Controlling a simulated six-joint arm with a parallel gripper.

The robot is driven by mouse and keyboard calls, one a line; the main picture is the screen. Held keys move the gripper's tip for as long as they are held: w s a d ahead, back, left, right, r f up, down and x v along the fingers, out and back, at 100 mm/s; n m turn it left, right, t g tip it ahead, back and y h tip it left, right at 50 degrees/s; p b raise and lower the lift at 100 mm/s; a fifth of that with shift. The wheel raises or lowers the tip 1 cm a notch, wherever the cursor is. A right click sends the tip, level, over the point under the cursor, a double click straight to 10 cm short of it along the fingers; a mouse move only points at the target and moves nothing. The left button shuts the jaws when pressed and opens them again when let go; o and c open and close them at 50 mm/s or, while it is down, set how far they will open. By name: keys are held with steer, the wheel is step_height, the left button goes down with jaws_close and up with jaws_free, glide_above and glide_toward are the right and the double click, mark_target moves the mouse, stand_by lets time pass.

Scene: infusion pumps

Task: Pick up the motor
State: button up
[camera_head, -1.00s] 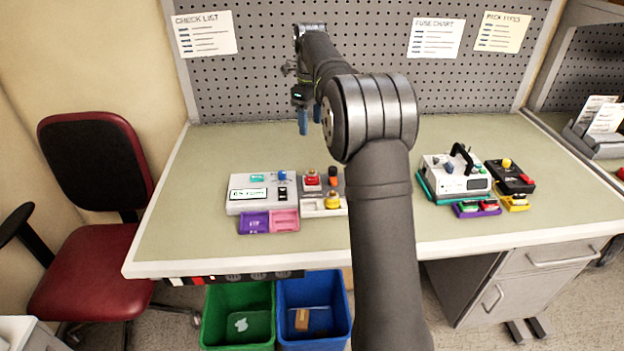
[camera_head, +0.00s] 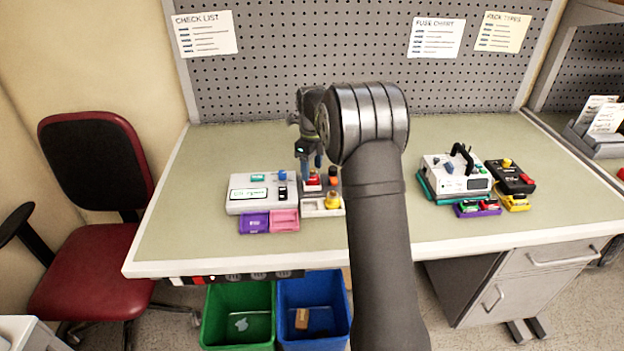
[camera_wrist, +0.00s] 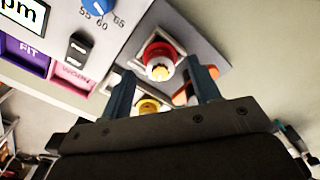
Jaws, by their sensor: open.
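A red round part (camera_head: 313,181) sits in a pale tray beside the white test unit (camera_head: 240,208). In the wrist view the red part (camera_wrist: 152,50) has a yellowish centre and lies just ahead of and between my fingertips. My gripper (camera_head: 311,167) is above the tray, fingers pointing down, open and empty; it also shows in the wrist view (camera_wrist: 165,82). A yellow part (camera_head: 332,199) and an orange part (camera_head: 333,182) sit close by in the tray area. No label tells which of these is the motor. The fingers partly hide the orange part in the wrist view.
A purple bin (camera_head: 253,223) and a pink bin (camera_head: 285,220) stand before the test unit. A second white unit (camera_head: 455,175) with a black handle and small coloured trays stands at the right. The table between is partly hidden by my arm; the table's back left is clear.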

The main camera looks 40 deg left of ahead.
step_height(320, 180, down, 2)
steer(key=shift+f, duration=0.1)
steer(key=c, duration=1)
steer(key=shift+o, duration=0.2)
